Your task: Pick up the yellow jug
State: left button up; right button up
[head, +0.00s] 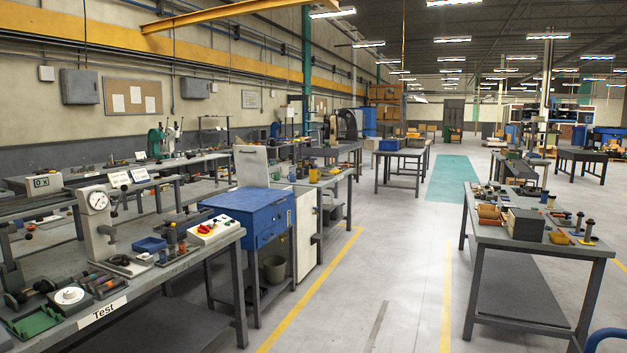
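I cannot make out a yellow jug for certain. A small yellow object (313,175) stands on the bench behind the blue cabinet, left of the middle of the head view. It is too small to tell whether it is a jug. Neither of my grippers shows in the head view.
A bench marked "Test" (103,311) with a dial gauge (98,201) stands at the near left. A blue cabinet (262,213) is beside it. A cluttered table (583,251) stands at the right. The grey floor (400,270) between them is clear.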

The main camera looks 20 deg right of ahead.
aim_at(312, 172)
jog(key=i+l+z, duration=0.15)
jog(key=i+z, duration=0.55)
jog(key=i+l+z, duration=0.3)
jog(key=i, duration=0.45)
jog(key=i+z, duration=0.3)
jog(key=i, duration=0.5)
jog(key=i+l+u, duration=0.15)
jog(key=i+u, duration=0.15)
jog(key=i, duration=1.4)
jog(key=i+u, duration=0.15)
jog(key=i, duration=0.8)
jog(key=i+l+u, duration=0.15)
jog(key=i, duration=0.75)
jog(key=i+l+u, duration=0.1)
jog(key=i+u, duration=0.25)
jog(key=i, duration=0.2)
jog(key=i+l+u, duration=0.2)
jog(key=i+u, duration=0.2)
jog(key=i, duration=0.15)
jog(key=i+l+u, duration=0.35)
jog(key=i+l, duration=0.1)
jog(key=i, duration=0.75)
